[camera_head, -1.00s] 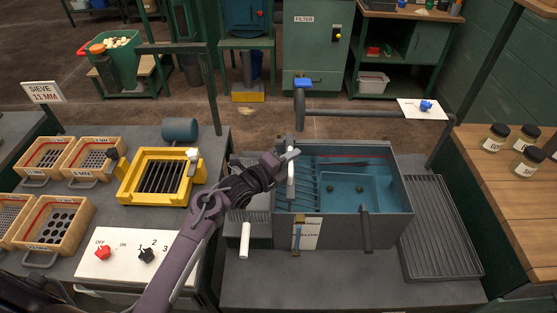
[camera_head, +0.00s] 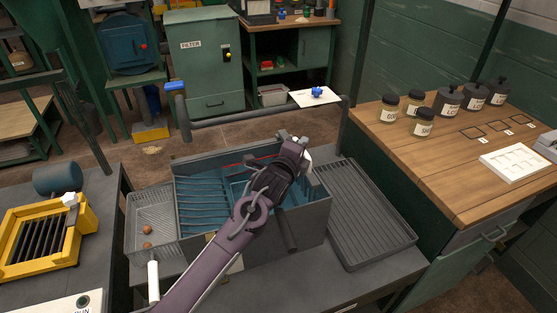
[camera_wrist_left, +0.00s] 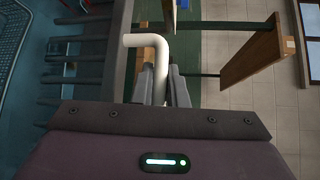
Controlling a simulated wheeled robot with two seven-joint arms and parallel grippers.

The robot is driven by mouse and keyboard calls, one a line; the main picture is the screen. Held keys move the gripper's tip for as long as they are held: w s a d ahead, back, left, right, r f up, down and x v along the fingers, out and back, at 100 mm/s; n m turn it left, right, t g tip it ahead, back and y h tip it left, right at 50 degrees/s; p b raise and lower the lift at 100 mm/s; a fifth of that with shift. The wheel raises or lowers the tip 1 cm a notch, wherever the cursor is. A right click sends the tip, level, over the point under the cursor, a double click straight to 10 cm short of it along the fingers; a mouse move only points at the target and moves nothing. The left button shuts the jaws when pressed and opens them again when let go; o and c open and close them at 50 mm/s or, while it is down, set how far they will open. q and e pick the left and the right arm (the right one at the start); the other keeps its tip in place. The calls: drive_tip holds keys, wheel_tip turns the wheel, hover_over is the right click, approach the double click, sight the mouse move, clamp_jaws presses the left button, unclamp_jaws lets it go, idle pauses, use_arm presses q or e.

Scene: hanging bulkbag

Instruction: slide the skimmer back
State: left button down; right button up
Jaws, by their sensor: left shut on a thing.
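The skimmer's white handle (camera_head: 308,157) shows at the right end of the blue-lined tank (camera_head: 205,205), mostly hidden by my gripper. In the left wrist view the white bent handle (camera_wrist_left: 160,65) stands between my fingers. My left gripper (camera_wrist_left: 165,88) is shut on it; in the head view the gripper (camera_head: 300,153) is over the tank's right end. My forearm hides part of the tank's inside, and the rest of the skimmer cannot be made out. My right gripper is not in view.
A mesh basket (camera_head: 140,212) with two brown balls (camera_head: 147,238) and a white handle (camera_head: 154,280) is left of the tank. A ribbed drain tray (camera_head: 365,220) is right. A dark pipe (camera_head: 250,118) runs behind. A yellow sieve frame (camera_head: 20,258) stands at far left.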

use_arm(q)
drive_tip(key=shift+w+d, duration=0.2)
drive_tip(key=shift+d, duration=0.8)
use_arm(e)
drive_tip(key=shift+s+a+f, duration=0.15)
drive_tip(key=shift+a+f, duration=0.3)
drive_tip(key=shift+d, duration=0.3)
use_arm(q)
drive_tip(key=c, duration=1.5)
unclamp_jaws()
drive_tip(key=shift+w+d, duration=0.1)
drive_tip(key=shift+d, duration=0.1)
drive_tip(key=shift+o, duration=0.2)
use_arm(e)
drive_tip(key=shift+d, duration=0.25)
use_arm(q)
drive_tip(key=shift+a, duration=0.15)
drive_tip(key=b+v, duration=0.1)
drive_tip(key=v, duration=0.6)
drive_tip(key=shift+s+a, duration=0.2)
drive_tip(key=shift+s, duration=0.2)
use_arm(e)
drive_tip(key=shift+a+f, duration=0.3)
